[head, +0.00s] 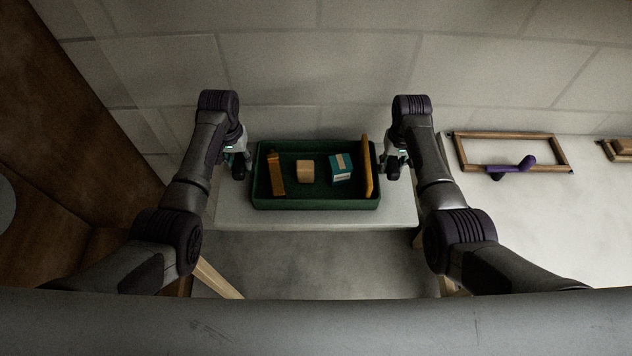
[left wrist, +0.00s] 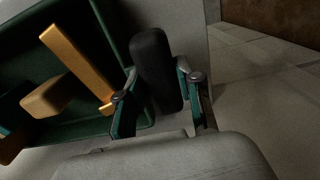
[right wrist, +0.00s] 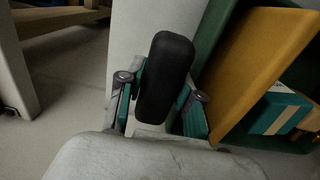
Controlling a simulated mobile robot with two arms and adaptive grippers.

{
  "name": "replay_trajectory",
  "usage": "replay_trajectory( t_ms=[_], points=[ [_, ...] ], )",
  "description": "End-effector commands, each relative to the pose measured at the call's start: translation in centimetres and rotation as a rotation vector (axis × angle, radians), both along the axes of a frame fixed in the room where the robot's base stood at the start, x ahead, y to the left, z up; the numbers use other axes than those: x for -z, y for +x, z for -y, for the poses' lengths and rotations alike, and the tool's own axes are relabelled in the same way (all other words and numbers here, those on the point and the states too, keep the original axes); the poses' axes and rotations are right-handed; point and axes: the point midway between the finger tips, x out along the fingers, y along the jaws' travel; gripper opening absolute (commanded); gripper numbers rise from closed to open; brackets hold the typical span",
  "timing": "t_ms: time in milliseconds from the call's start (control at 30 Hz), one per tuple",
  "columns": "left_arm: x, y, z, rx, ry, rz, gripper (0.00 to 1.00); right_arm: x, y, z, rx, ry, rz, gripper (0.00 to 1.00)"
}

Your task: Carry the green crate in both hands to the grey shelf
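The green crate (head: 315,204) is in the middle of the head view, level, over a pale grey table (head: 235,212). I cannot tell whether it touches the top. It holds an orange bar (head: 276,174), a tan block (head: 305,171), a teal box (head: 341,168) and a yellow board (head: 367,168) upright against its right wall. My left gripper (left wrist: 160,100) is at its left end, fingers closed against both sides of a black handle (left wrist: 152,62). My right gripper (right wrist: 162,100) is at its right end, fingers likewise against a black handle (right wrist: 167,70). No separate grey shelf is clearly seen.
A pale counter (head: 540,230) on the right bears a wooden frame (head: 510,136) with a purple item (head: 515,168). A tiled wall (head: 320,65) stands close behind the crate. A brown wooden panel (head: 70,130) is at the left. Grey floor (head: 315,265) is clear in front.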

Motion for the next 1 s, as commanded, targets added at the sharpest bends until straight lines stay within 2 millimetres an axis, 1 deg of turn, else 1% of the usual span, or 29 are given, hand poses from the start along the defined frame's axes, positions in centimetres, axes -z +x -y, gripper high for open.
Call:
replay_trajectory(
  t_ms=[33, 100, 133, 567, 767, 1000],
  points=[
    [-0.1, 0.0, 0.0, 0.0, -0.001, 0.0, 0.45, -0.1, 0.0, 0.0, 0.0, 0.001, 0.0, 0.44],
    [-0.1, 0.0, 0.0, 0.0, -0.001, -0.001, 0.56, -0.1, 0.0, 0.0, 0.0, 0.001, -0.001, 0.56],
    [-0.1, 0.0, 0.0, 0.0, 0.0, -0.001, 0.6, -0.1, 0.0, 0.0, 0.0, 0.001, -0.001, 0.59],
    [-0.3, 0.0, 0.0, 0.0, 0.0, -0.001, 0.6, -0.3, -0.1, 0.0, 0.0, 0.001, -0.001, 0.59],
    [-1.9, 0.0, 0.0, 0.0, 0.0, -0.001, 0.6, -1.9, 0.0, 0.0, 0.0, 0.0, -0.001, 0.59],
    [-4.5, 0.0, 0.0, 0.0, 0.0, -0.001, 0.6, -4.4, 0.0, 0.0, 0.0, 0.0, -0.001, 0.59]
  ],
)
